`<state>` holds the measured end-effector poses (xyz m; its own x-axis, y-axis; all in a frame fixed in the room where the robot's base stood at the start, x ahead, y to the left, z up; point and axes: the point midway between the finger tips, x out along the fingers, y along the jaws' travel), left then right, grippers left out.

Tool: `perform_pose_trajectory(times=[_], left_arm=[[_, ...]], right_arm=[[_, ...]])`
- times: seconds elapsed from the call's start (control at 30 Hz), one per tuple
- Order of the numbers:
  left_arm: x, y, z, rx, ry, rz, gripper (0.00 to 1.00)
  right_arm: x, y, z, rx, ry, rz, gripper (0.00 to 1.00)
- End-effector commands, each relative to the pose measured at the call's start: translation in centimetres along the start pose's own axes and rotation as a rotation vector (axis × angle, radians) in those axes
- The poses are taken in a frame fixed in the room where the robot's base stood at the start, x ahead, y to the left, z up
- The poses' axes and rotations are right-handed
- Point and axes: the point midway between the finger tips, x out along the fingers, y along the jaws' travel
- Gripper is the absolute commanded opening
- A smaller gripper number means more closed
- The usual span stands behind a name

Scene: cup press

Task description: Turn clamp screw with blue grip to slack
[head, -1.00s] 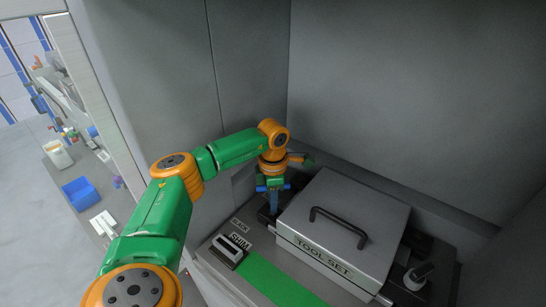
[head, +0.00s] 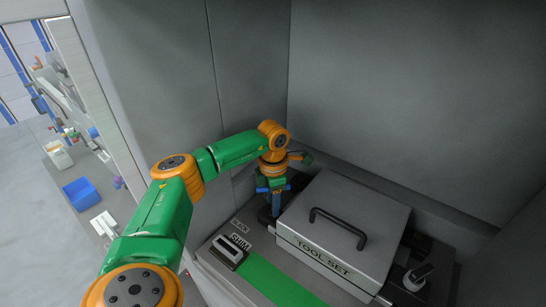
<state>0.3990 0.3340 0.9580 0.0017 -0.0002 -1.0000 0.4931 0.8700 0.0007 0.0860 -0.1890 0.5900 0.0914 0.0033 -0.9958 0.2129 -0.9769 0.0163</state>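My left gripper (head: 275,205) points down at the back left corner of the grey box marked TOOL SET (head: 340,225). Blue parts show at its lower end, over a dark fixture (head: 265,214) beside the box. I cannot tell which blue belongs to the gripper and which to a screw grip. The fingertips are too small and hidden to show whether they hold anything. A clamp with a dark handle (head: 418,275) stands at the right side of the box. My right gripper is out of view.
A SHIM block (head: 230,250) and a SLACK label (head: 240,226) lie left of the box, near a green strip (head: 262,278). Grey walls stand close behind and left. A blue bin (head: 81,194) sits on a far bench at the left.

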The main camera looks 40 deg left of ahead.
Motion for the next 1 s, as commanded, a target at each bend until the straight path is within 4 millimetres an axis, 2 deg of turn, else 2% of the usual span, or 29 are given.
perform_pose_trajectory(times=[0.3,0.37,0.6,0.7,1.0], left_arm=[[-0.1,0.0,0.0,0.002,0.000,0.000,0.52],[-0.7,0.0,0.1,0.002,-0.003,0.001,0.52],[-5.7,0.1,0.1,0.001,-0.004,0.002,0.52],[-6.8,0.0,0.1,0.001,-0.001,0.000,0.52],[-7.1,0.0,0.0,0.001,0.001,-0.001,0.52]], right_arm=[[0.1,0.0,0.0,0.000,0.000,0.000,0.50],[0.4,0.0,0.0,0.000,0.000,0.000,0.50],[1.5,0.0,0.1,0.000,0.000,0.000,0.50],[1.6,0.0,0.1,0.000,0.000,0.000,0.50],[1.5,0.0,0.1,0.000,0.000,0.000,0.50]])
